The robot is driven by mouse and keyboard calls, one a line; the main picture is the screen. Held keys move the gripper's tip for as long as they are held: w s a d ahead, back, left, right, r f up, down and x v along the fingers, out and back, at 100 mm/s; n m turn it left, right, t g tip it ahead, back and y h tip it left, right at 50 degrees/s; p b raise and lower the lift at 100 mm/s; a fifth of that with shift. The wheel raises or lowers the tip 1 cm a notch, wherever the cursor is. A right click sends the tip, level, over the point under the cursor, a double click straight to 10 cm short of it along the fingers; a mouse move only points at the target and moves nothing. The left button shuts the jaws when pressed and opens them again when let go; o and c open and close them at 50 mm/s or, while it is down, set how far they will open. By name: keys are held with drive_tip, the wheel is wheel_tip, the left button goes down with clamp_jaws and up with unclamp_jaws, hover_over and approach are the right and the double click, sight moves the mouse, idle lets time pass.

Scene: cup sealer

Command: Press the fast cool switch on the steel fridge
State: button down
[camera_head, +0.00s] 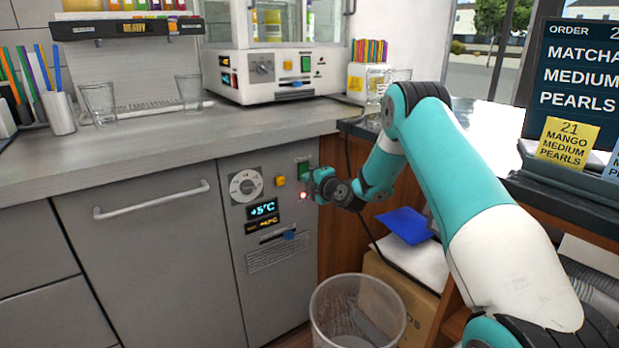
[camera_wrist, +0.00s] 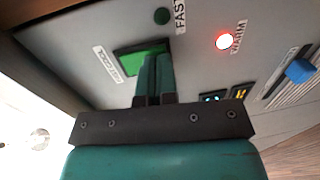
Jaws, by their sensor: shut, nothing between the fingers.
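The steel fridge (camera_head: 150,250) is built in under the counter, with a control panel at its right side. The green fast cool switch (camera_head: 304,168) is at the panel's upper right, partly hidden by my gripper (camera_head: 312,186). In the wrist view the same green switch (camera_wrist: 128,59) lies beside a "fast cool" label (camera_wrist: 106,64). My gripper (camera_wrist: 157,62) is shut and empty, its fingertips overlapping the switch's right part. I cannot tell whether they touch it. A dark round lamp (camera_wrist: 162,15) marked "FAST" appears unlit. A red lamp (camera_wrist: 223,42) marked "WARM" is lit.
The panel also has a dial (camera_head: 245,186), a yellow button (camera_head: 280,181), a display (camera_head: 262,210) reading +5°C and a blue slider (camera_head: 289,235). A wooden cabinet side borders the panel on the right. A clear bin (camera_head: 357,285) stands on the floor below.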

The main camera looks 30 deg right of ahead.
drive_tip(key=shift+f, duration=0.1)
drive_tip(key=s+f+b, duration=0.1)
drive_tip(key=s+b, duration=0.9)
drive_tip(key=s, duration=0.3)
drive_tip(key=shift+s+d+f, duration=0.25)
drive_tip(key=shift+s+f, duration=0.05)
drive_tip(key=shift+s, duration=0.05)
idle(0.5)
